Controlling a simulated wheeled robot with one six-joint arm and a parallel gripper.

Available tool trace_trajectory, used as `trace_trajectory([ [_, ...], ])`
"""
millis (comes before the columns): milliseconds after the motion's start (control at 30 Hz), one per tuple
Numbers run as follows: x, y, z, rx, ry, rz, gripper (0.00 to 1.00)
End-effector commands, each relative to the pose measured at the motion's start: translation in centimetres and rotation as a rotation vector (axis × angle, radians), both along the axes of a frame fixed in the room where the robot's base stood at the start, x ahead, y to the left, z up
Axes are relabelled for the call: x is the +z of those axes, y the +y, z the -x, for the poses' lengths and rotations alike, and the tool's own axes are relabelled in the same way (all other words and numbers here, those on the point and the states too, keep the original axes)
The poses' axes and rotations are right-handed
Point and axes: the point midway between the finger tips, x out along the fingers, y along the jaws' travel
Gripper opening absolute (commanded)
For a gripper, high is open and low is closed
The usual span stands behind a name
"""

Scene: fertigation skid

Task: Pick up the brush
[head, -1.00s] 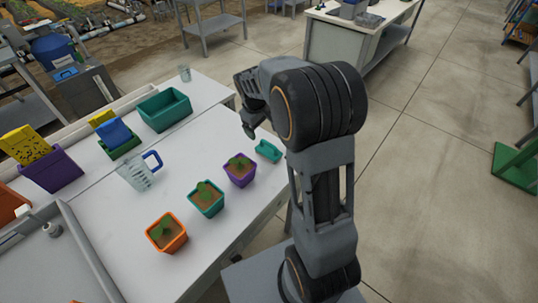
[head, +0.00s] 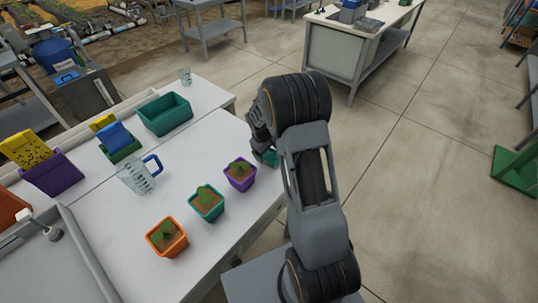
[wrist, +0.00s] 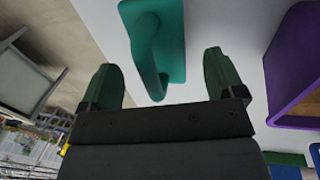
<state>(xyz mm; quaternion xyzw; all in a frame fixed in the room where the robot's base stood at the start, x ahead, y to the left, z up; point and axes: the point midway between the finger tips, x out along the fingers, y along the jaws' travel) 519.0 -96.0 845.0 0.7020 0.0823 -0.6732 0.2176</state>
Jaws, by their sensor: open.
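The brush, a teal block with a looped handle, lies on the white table near its right edge. In the head view only part of the brush (head: 270,157) shows beneath my gripper (head: 259,140). In the wrist view the brush (wrist: 174,40) is at the top centre, its handle reaching down between the two dark green fingers. My gripper (wrist: 161,72) is open, with one finger on each side of the handle. I cannot tell whether either finger touches it.
A purple pot (head: 239,174) with a plant stands close to the brush, with a teal pot (head: 206,203) and an orange pot (head: 167,239) in a row. A clear jug (head: 136,176) and a teal bin (head: 165,114) stand farther back. The table edge is close by.

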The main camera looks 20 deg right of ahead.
Motion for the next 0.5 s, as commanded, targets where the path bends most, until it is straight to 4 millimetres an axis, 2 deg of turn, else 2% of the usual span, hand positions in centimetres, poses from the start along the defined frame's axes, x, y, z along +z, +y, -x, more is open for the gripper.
trace_trajectory([
  [200,-1.9,-0.3,-0.1,-0.001,0.0,-0.001,0.88],
  [467,-2.0,-0.3,-0.2,-0.001,-0.001,0.0,0.88],
  [500,-2.0,-0.3,-0.2,-0.001,-0.001,0.0,0.85],
])
